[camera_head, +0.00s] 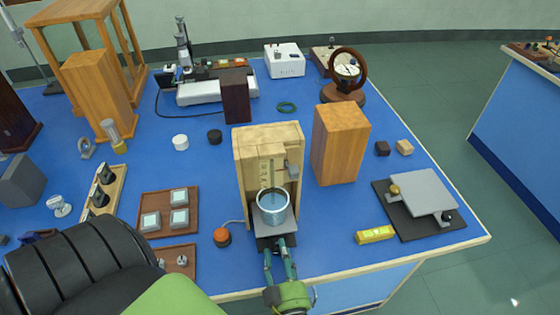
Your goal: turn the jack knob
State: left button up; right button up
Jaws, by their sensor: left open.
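A metal beaker (272,206) of bluish liquid stands upright on a small grey platform (262,229) in front of a pale wooden stand (247,160) with a scale. A dark jack body shows under the platform's front edge. My left gripper (279,250) comes in from the near edge with its fingers open, reaching up to the front of this jack. The jack's knob is too small or hidden by the fingers to make out, so I cannot tell whether the fingers are around it. My right gripper is not in view.
A wooden block (341,145) stands right of the stand. A grey plate on a dark base (423,194) and a yellow box (375,235) lie at the right. An orange-topped item (222,237) and a brown tray (152,203) are left of the gripper.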

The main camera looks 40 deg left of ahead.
pick_arm(q)
jog(key=c, duration=0.9)
jog(key=n, duration=0.4)
jog(key=shift+b, duration=0.35)
jog(key=shift+a+r+n, duration=0.1)
jog(key=shift+n, duration=0.8)
jog(key=o, duration=0.9)
